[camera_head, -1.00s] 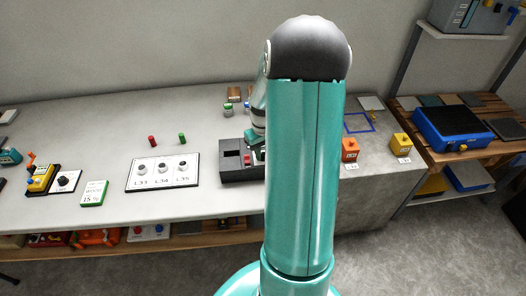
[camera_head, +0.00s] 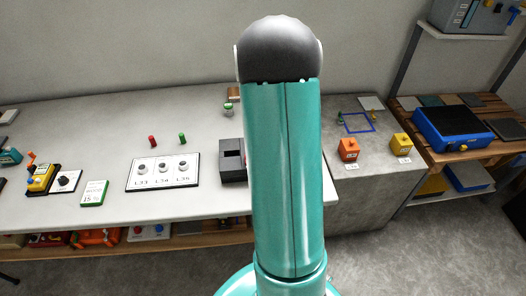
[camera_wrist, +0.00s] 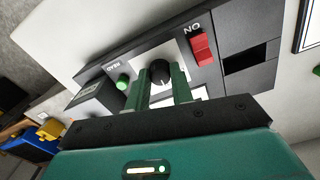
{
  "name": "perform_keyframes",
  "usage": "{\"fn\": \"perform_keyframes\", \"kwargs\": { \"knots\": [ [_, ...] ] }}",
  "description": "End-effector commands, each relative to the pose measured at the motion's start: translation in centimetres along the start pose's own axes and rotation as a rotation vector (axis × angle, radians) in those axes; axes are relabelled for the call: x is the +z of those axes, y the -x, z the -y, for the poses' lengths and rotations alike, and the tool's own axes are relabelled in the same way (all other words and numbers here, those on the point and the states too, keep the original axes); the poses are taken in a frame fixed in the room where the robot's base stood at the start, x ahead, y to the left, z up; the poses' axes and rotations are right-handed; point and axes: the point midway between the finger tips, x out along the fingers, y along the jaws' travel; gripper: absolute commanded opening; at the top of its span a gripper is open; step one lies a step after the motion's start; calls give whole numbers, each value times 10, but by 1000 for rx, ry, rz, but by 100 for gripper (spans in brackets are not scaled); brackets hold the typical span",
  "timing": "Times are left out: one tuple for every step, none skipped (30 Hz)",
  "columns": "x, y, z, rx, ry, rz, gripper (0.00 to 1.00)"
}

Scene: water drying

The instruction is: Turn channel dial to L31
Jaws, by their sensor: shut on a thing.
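The channel dial is a round black knob (camera_wrist: 160,72) on a white plate (camera_wrist: 148,52) set in a dark grey device. In the wrist view, my gripper (camera_wrist: 161,80) is shut on this knob, with one green finger on each side. I cannot read a pointer or an L31 mark on it. In the head view the left part of the dark device (camera_head: 231,160) shows, while my own arm hides the dial and gripper.
A red switch (camera_wrist: 203,48) marked ON is right of the dial in the wrist view, and a green button (camera_wrist: 123,82) is left. In the head view, a board (camera_head: 164,184) with several knobs lies left of the device. Orange (camera_head: 348,149) and yellow (camera_head: 401,144) blocks stand right.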

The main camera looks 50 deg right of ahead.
Motion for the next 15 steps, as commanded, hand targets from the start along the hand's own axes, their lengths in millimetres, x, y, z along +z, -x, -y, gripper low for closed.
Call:
{"fn": "perform_keyframes", "kwargs": {
  "knots": [
    [-1,1,0,-1,-3,-3,0],
    [-1,1,0,-1,-4,-3,0],
    [-1,1,0,-1,-5,-3,0],
    [-1,1,0,-1,-5,-3,0],
    [-1,1,0,-1,-5,-3,0],
    [-1,1,0,-1,-5,-3,0],
    [-1,1,0,-1,-5,-3,0],
    [-1,1,0,-1,-5,-3,0],
    [-1,1,0,-1,-5,-3,0],
    [-1,1,0,-1,-5,-3,0],
    [-1,1,0,-1,-5,-3,0],
    [-1,1,0,-1,-4,-3,27],
    [-1,1,0,-1,-4,-3,33],
    [-1,1,0,-1,-4,-3,39],
    [-1,1,0,-1,-4,-3,45]
  ]
}}
